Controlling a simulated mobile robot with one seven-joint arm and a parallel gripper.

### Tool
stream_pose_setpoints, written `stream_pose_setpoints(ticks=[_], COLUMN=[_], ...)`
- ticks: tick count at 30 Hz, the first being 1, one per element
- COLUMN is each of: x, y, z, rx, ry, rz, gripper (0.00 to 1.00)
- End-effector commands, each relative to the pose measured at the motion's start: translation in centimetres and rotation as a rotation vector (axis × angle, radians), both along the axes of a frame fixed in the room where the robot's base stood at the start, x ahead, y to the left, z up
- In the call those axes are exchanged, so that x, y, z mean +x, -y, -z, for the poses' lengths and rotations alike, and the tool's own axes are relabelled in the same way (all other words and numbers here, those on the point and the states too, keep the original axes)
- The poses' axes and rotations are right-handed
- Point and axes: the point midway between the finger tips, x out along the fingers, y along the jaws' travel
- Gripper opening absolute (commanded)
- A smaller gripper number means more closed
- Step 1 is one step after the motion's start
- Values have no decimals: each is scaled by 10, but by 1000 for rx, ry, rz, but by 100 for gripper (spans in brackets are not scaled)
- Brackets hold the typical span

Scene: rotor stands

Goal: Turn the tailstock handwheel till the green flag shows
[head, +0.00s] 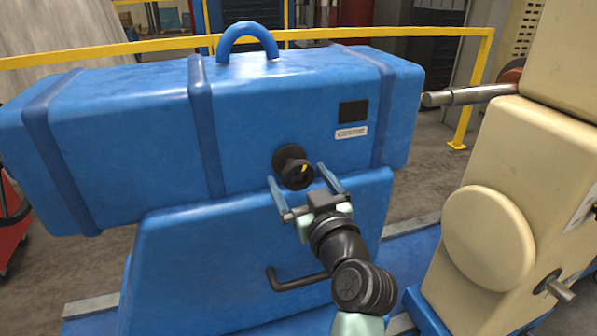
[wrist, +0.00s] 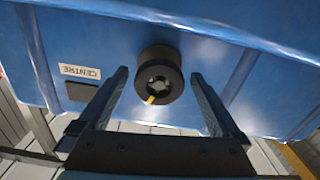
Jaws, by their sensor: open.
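A black round handwheel (head: 290,160) with a yellow mark sticks out of the front of the blue housing (head: 130,140). In the wrist view the handwheel (wrist: 168,62) shows face-on, its yellow mark at the lower left of the hub. My gripper (head: 298,176) is open, with one finger on each side of the handwheel; its fingers also flank it in the wrist view (wrist: 160,76). I see gaps there and cannot tell whether either finger touches. A dark window (head: 353,111) sits above a white CENTRE label (head: 351,132). The window looks dark, with no green visible.
A black bent handle (head: 293,281) is on the blue base below my gripper. A cream stand (head: 530,150) with a metal shaft (head: 465,95) pointing at the housing stands at the right. A yellow rail (head: 400,33) runs behind.

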Motion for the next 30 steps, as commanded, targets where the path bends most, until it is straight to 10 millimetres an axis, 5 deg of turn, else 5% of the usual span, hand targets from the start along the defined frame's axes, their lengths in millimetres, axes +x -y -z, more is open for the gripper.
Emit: stream_pose_setpoints(ticks=[14,27,30], x=[10,9,9], y=[-3,-3,-3], z=[0,0,0], rx=[-1,0,1], ry=[0,0,0], rz=[0,0,1], gripper=[98,19,18])
